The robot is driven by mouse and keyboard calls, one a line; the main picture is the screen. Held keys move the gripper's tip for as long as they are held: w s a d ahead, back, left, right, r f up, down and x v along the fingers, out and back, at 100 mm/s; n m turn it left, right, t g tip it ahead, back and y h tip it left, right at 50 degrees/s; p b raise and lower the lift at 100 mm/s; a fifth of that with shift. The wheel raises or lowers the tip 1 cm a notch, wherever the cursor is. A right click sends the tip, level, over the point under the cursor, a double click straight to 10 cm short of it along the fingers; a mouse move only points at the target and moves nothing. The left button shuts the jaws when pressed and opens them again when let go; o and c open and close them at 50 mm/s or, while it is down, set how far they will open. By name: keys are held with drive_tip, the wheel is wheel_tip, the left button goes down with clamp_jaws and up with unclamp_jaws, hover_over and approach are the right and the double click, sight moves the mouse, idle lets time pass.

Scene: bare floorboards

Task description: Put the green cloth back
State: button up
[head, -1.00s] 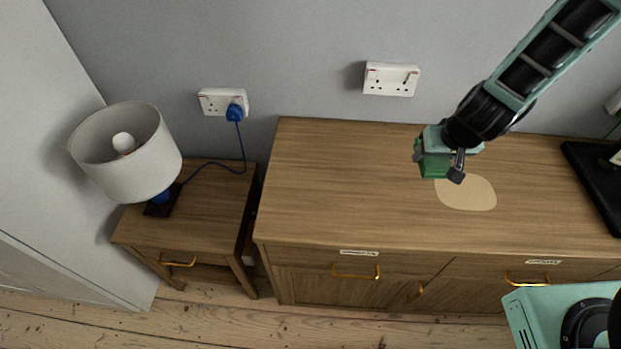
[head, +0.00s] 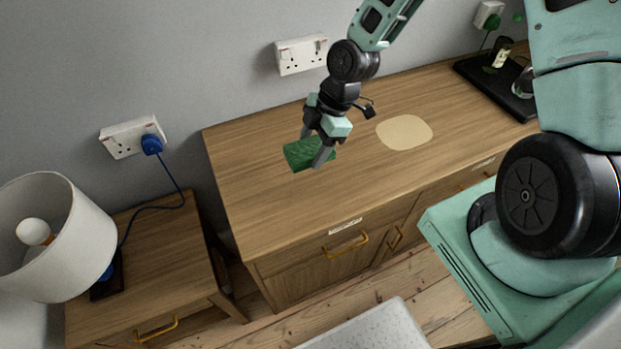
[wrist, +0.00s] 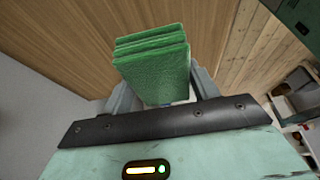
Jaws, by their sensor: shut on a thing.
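The green cloth (head: 298,155) is a folded, layered pad held between the fingers of my gripper (head: 318,152). My gripper is shut on it, over the left part of the wooden sideboard top. In the wrist view the cloth (wrist: 152,62) stands out between both fingers, with wood behind it. I cannot tell whether the cloth touches the sideboard top. A flat beige patch (head: 404,132) lies on the sideboard to the right of my gripper, with nothing on it.
The sideboard (head: 250,170) has gold handles and small labels on its front. A black tray (head: 490,88) with items stands at its far right. A bedside table (head: 165,255) with a white lamp (head: 55,240) and blue cable is at left. A pale surface (head: 370,328) shows at bottom.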

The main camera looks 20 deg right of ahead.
sight(308, 182)
wheel_tip(308, 182, down, 9)
drive_tip(key=shift+f+p, duration=0.2)
drive_tip(key=shift+p, duration=0.45)
drive_tip(key=shift+f, duration=0.2)
drive_tip(key=o, duration=0.9)
drive_tip(key=shift+o, duration=0.2)
drive_tip(key=shift+r, duration=0.15)
drive_tip(key=b+v, duration=0.1)
drive_tip(key=v, duration=1.1)
drive_tip(key=s+a+r+m+h, duration=0.2)
drive_tip(key=s+a+r+m, duration=0.3)
drive_tip(key=s+r, duration=0.4)
drive_tip(key=s+a+r+m+h, duration=0.2)
drive_tip(key=s+a+r+m, duration=0.3)
drive_tip(key=s+r, duration=0.3)
drive_tip(key=s+a, duration=0.1)
drive_tip(key=s, duration=0.2)
drive_tip(key=shift+a+r, duration=0.25)
drive_tip(key=shift+r, duration=0.15)
